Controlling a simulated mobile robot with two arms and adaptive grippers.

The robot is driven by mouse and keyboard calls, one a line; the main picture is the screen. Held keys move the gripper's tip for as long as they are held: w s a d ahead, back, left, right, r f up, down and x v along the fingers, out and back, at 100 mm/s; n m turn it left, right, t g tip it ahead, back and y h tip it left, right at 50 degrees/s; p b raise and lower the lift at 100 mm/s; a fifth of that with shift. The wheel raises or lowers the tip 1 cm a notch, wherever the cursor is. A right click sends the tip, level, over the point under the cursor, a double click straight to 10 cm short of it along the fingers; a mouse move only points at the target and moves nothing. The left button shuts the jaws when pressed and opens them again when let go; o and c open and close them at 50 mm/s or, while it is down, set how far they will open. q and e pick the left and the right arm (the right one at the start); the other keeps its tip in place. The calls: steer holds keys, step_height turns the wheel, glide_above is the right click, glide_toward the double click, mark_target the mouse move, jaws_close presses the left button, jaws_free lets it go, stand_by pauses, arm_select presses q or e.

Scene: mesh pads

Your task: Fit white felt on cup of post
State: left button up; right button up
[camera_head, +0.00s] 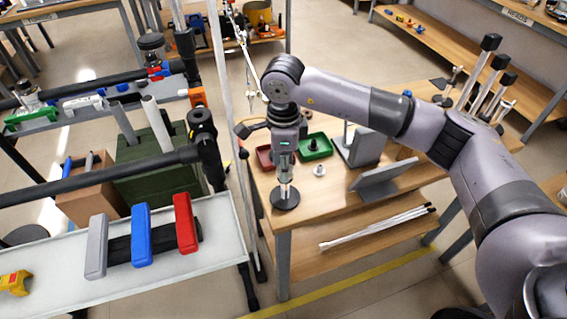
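My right arm comes in from the right, and its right gripper (285,168) points down over the left front corner of the wooden table. Below it a slim silver post (285,190) stands upright on a round black base (286,202). The fingers are at the upper part of the post; they are too small and overlapped to tell whether they are open or shut. A small white piece (319,170) lies on the table to the right of the post; I cannot tell if it is the felt. The post's cup is not clearly visible. My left gripper is out of view.
A green tray (325,154) and a red tray (263,165) lie behind the post. A grey angled panel (388,180) stands to the right. Rods lie on the lower shelf (370,240). At left, a white-topped cart (60,271) holds grey, blue and red blocks.

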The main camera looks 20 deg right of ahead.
steer(key=o, duration=0.8)
steer(key=shift+c, duration=0.2)
step_height(320, 180, up, 12)
stand_by(0.6)
